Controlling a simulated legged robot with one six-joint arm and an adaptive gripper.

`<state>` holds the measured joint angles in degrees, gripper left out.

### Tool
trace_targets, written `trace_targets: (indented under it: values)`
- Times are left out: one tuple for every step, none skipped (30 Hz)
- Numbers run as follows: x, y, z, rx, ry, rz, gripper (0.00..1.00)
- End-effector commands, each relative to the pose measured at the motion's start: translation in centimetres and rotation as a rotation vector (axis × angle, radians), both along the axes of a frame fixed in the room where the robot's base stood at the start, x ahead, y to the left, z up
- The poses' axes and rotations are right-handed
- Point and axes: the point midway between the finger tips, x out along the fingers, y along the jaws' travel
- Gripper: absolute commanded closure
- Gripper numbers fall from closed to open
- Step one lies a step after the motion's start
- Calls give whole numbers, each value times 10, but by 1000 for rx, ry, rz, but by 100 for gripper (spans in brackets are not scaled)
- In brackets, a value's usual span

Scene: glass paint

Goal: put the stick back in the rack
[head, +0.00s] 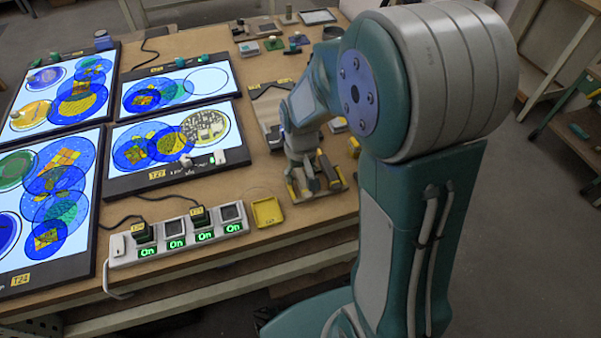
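I cannot make out a stick, nor whether anything is between the fingers. The fingers are too small and blended with the holder to tell open from shut.
A yellow tray (267,212) lies left of my gripper. A power strip (176,240) with green "On" lights runs along the front edge. Lit panels (172,148) with coloured glass discs fill the left. Small items, including a green block (274,44), stand at the back.

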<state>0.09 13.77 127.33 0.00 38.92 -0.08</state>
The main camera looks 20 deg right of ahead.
Motion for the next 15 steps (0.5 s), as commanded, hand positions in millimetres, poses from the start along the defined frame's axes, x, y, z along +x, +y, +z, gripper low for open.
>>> trace_targets:
  values:
    - [0,0,0,0,0,0,30]
    - [0,0,0,0,0,0,30]
    - [0,0,0,0,0,0,30]
    - [0,0,0,0,0,0,30]
    - [0,0,0,0,0,0,30]
    - [0,0,0,0,0,0,30]
    - [0,0,0,0,0,0,30]
    - [0,0,0,0,0,0,30]
    - [0,0,1,0,0,0,30]
    - [0,0,2,0,-1,0,30]
    - [0,0,4,0,-2,0,30]
    - [1,0,7,0,-3,0,30]
    - [1,0,11,0,-3,0,30]
    - [1,0,15,0,-4,0,30]
    - [2,0,22,0,-5,0,30]
